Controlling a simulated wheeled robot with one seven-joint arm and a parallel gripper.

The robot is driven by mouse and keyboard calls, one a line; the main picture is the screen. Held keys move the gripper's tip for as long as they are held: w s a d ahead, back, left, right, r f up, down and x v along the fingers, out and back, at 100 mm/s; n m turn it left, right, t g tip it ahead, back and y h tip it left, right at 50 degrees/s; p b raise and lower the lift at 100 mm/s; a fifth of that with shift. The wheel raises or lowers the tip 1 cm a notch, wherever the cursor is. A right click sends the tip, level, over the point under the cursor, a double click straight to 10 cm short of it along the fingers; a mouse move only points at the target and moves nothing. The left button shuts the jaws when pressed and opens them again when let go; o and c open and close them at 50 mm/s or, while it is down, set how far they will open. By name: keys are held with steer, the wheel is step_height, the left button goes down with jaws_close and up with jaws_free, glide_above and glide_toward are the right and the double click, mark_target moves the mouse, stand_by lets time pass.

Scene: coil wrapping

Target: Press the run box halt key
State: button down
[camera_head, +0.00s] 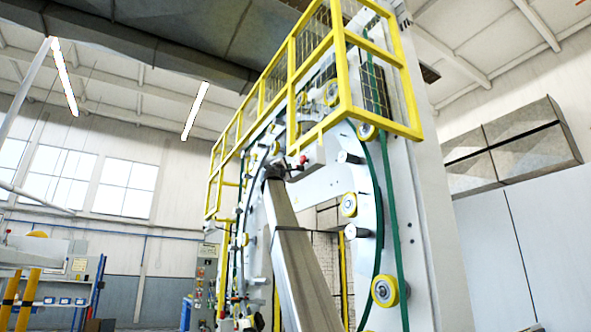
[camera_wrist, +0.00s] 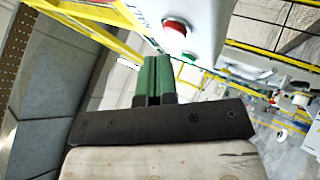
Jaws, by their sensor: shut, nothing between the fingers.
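The run box (camera_wrist: 205,30) is a pale grey box in the upper middle of the wrist view. A round red halt key (camera_wrist: 176,27) in a pale collar sits on its face. My gripper (camera_wrist: 155,60) has two green fingers pressed together with nothing between them. In the wrist view its tips show just below and left of the red key; contact cannot be confirmed. In the head view a small red knob (camera_head: 303,159), apparently the same key, shows beside the top of my raised arm. The gripper's fingers are hard to make out there.
A tall white ring-shaped machine (camera_head: 420,200) with yellow rollers and a green belt stands around and behind my arm. A yellow guard rail (camera_head: 345,70) runs close above. A control cabinet (camera_head: 205,280) stands farther back on the left.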

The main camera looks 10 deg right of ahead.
steer(key=shift+d, duration=0.2)
steer(key=shift+w+d, duration=0.15)
steer(key=shift+d, duration=0.05)
steer(key=shift+w+d, duration=0.1)
steer(key=shift+d, duration=0.3)
stand_by(0.8)
steer(key=shift+a, duration=0.1)
steer(key=shift+s+a, duration=0.25)
steer(key=shift+a, duration=0.45)
steer(key=shift+a, duration=0.1)
steer(key=a, duration=0.1)
steer(key=s+a, duration=0.1)
steer(key=a, duration=0.2)
steer(key=shift+s+a, duration=0.3)
stand_by(1.0)
